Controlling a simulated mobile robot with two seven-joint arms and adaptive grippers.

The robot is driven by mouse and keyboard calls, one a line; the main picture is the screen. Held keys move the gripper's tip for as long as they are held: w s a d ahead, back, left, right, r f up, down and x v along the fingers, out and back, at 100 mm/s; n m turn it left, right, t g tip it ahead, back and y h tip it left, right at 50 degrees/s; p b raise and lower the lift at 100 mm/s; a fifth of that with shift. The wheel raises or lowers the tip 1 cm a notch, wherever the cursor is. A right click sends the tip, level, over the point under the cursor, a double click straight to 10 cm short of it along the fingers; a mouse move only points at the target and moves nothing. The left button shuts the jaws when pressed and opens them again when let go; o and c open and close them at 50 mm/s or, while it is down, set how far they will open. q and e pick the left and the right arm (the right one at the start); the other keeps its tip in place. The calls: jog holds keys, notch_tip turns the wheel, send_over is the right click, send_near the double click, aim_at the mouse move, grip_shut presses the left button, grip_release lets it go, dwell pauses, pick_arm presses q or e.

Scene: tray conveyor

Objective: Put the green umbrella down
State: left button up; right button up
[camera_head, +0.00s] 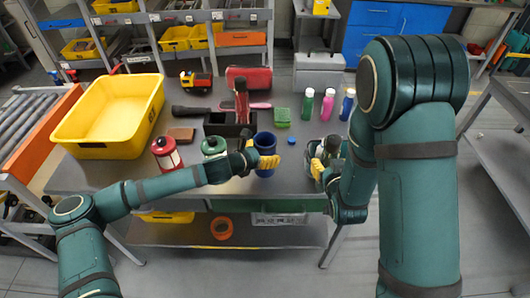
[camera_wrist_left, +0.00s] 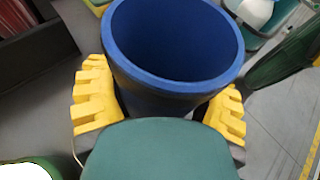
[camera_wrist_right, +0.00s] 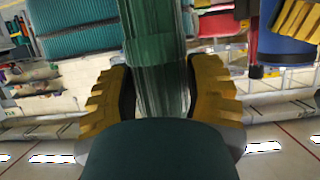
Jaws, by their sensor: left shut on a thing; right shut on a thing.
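The green umbrella (camera_wrist_right: 155,60) is folded and stands roughly upright between the yellow fingers of my right gripper (camera_wrist_right: 160,92) in the right wrist view. In the head view my right gripper (camera_head: 322,164) is at the table's front edge, and my arm partly hides the umbrella. Its lower end is hidden. My left gripper (camera_head: 262,160) is shut on a blue cup (camera_wrist_left: 175,85), which looks empty in the left wrist view. The cup is to the left of the umbrella, apart from it.
The grey table (camera_head: 215,190) carries a yellow tray (camera_head: 75,135), a red bottle (camera_head: 166,155), a green bottle (camera_head: 214,147), a dark box (camera_head: 222,127) and a green sponge (camera_head: 282,115). Several small bottles stand at the back right. A small blue disc (camera_head: 292,141) lies between my grippers.

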jog(key=shift+s+f, duration=0.15)
jog(key=shift+f, duration=0.1)
